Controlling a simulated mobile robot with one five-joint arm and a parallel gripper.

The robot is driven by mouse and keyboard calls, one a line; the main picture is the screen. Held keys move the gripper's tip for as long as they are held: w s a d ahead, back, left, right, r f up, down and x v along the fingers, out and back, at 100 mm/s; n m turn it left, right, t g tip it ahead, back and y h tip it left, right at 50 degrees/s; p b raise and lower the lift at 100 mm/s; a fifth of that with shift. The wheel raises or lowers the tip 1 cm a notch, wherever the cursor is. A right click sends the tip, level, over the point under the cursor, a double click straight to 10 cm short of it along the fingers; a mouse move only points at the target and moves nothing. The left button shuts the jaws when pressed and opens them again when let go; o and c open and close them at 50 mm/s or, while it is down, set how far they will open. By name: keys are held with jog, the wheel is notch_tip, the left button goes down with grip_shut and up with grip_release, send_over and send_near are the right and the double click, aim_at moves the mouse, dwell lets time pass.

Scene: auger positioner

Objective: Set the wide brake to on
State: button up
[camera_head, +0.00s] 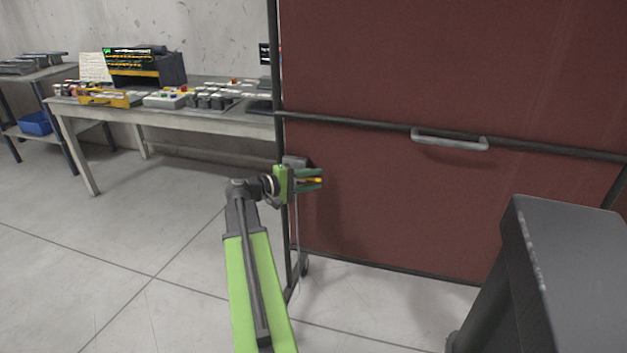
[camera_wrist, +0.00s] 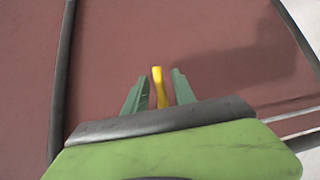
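A slim yellow handle (camera_head: 314,181), which may be the wide brake's lever, shows at the left side of a dark red panel (camera_head: 400,200). It also shows in the wrist view (camera_wrist: 159,88), standing between the two green fingers. My gripper (camera_head: 308,180) is open around it, with a gap on both sides in the wrist view (camera_wrist: 157,92). Whether either finger touches it I cannot tell. The handle's base is hidden by my gripper, and no on or off marking is readable. A small grey box (camera_head: 294,161) sits on the panel's frame just above my gripper.
The panel has a dark frame with a crossbar, a grey grab handle (camera_head: 449,142) and a castor (camera_head: 305,267). A workbench (camera_head: 180,118) with electronics stands at the back left, beside a shelf with a blue bin (camera_head: 36,123). The floor at left is clear.

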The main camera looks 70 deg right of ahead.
grip_shut()
dwell(1.2)
